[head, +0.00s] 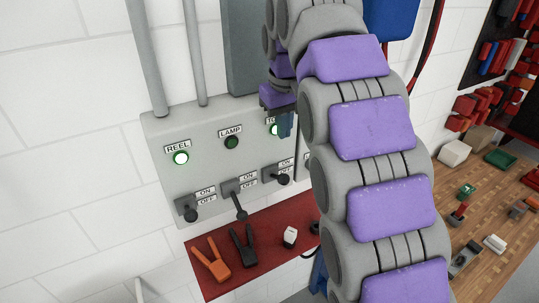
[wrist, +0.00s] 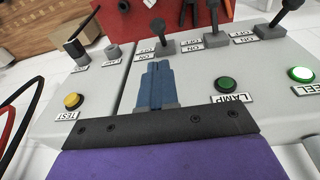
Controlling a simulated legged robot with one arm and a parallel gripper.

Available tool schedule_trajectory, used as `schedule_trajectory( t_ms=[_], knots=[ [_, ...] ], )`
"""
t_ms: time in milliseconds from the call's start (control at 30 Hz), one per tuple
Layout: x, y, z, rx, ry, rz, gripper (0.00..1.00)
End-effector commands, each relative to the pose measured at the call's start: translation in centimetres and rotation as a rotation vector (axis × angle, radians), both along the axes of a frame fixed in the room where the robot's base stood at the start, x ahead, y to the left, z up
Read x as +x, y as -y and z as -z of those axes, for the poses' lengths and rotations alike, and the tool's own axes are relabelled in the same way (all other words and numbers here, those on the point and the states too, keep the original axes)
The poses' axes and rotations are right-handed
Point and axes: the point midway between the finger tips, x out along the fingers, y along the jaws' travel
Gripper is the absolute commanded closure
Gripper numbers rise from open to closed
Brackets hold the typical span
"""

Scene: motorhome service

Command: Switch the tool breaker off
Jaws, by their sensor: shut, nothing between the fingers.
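The grey breaker panel (head: 160,130) is on the white wall. The tool breaker lever (head: 280,179), black-knobbed, is the rightmost of three in the head view, beside ON and OFF labels; it also shows in the wrist view (wrist: 158,28). Its exact position is hard to tell. The tool lamp (head: 273,130) looks lit green in the head view, partly covered, and is hidden in the wrist view. My gripper (head: 286,126) is shut and empty, in front of the panel above the tool lever; its blue fingers (wrist: 155,82) point toward that lever in the wrist view.
The reel lever (head: 190,213) and lamp lever (head: 241,211) are to the left. The reel light (head: 181,157) is lit; the lamp light (head: 232,142) is dark. A yellow test button (wrist: 73,100) is nearby. A red shelf (head: 225,280) with clamps juts out below.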

Motion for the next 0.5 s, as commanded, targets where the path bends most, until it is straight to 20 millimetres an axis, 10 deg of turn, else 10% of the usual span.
schedule_trajectory(
  t_ms=[500],
  knots=[
    [0.74, -0.80, -0.97, 0.003, 0.012, -0.027, 1.00]
  ],
)
